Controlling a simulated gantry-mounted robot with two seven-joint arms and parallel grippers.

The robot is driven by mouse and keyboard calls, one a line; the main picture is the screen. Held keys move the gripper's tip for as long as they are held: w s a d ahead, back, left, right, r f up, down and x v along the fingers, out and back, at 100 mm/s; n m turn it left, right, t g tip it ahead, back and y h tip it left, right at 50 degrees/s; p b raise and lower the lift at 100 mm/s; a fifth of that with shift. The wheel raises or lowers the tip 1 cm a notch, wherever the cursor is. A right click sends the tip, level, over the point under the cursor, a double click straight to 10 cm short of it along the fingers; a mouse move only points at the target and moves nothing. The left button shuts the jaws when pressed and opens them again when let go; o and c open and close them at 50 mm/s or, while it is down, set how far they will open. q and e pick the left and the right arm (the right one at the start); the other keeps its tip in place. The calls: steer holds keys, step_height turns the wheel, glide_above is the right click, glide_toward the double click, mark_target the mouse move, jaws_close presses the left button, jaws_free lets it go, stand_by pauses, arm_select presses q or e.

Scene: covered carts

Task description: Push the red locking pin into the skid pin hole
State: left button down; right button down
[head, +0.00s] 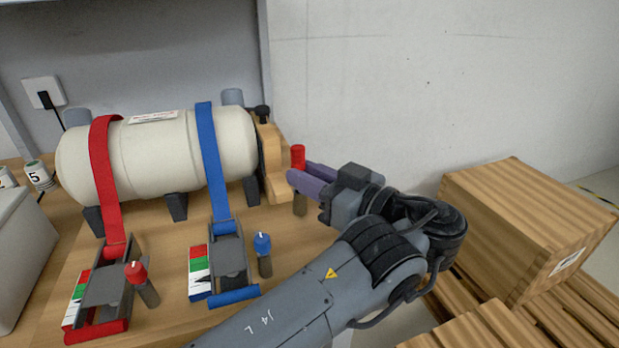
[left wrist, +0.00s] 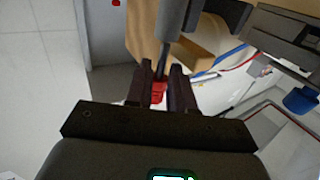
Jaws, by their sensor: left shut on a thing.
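The red locking pin (head: 298,156) stands upright at the right end of the tank. My left gripper (head: 301,173) reaches it from the right with its purple fingers. In the left wrist view the dark fingers close around the pin's red head (left wrist: 158,92). A thin shaft runs from the head toward a grey cylinder (left wrist: 172,18). In the head view a grey-brown post (head: 300,204) shows below the fingers. The wooden skid end (head: 276,186) is just left of the pin. I cannot make out the skid pin hole. My right gripper is not in view.
A cream tank (head: 155,155) is held by a red strap (head: 105,165) and a blue strap (head: 209,150). Their ratchets stand in front, beside a red-topped peg (head: 137,272) and a blue-topped peg (head: 262,243). A wooden crate (head: 520,225) stands at the right.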

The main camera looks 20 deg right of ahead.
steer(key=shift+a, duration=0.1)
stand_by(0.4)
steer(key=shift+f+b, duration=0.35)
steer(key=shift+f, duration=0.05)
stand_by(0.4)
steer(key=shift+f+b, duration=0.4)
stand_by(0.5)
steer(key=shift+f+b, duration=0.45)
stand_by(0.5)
